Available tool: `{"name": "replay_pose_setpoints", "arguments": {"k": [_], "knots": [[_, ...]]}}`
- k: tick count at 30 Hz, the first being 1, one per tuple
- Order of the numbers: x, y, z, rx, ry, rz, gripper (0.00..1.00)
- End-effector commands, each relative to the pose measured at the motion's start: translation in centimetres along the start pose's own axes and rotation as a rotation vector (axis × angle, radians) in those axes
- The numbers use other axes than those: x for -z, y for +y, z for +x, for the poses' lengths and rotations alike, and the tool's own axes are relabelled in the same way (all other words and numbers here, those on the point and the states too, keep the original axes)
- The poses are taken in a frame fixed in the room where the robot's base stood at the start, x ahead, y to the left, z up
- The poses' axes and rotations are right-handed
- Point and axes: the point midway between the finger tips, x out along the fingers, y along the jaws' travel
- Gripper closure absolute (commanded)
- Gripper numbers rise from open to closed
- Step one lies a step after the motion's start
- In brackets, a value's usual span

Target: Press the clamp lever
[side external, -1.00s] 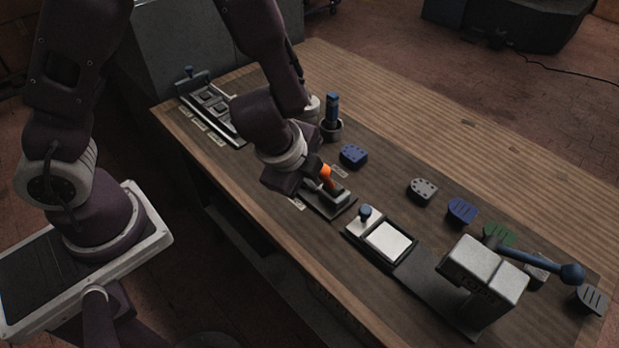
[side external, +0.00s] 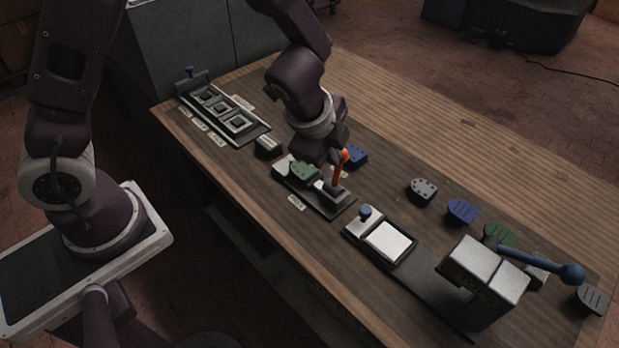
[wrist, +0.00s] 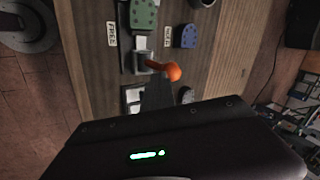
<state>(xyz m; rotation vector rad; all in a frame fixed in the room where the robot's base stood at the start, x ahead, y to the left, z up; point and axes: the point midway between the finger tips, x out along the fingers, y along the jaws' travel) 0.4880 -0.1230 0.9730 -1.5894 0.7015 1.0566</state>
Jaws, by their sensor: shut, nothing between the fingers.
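The clamp lever (side external: 341,167) is orange and stands nearly upright on its grey clamp base (side external: 338,192). In the wrist view the lever (wrist: 173,71) shows its round orange knob just beyond my fingers. A green heel piece (side external: 304,170) lies on the clamp plate left of the lever; it also shows in the wrist view (wrist: 144,14). My gripper (wrist: 157,84) is shut and empty, close to the lever. In the side view my gripper (side external: 335,152) is above and behind the lever's top; whether it touches the lever, I cannot tell.
A blue piece (side external: 355,156) lies behind the lever, partly hidden by my gripper. A white pad (side external: 388,242) and a press with a blue-handled bar (side external: 540,262) stand to the right. A slotted tray (side external: 240,124) is at the far left. Several loose pieces lie along the back.

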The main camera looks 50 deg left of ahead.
Motion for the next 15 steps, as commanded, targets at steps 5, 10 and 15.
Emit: {"name": "replay_pose_setpoints", "arguments": {"k": [5, 10, 15], "knots": [[0.5, -1.7, 0.7, 0.001, 0.001, -0.001, 1.00], [0.9, -3.0, 1.4, 0.001, 0.001, 0.000, 1.00], [1.2, -3.8, 2.0, 0.000, 0.000, 0.001, 1.00]]}}
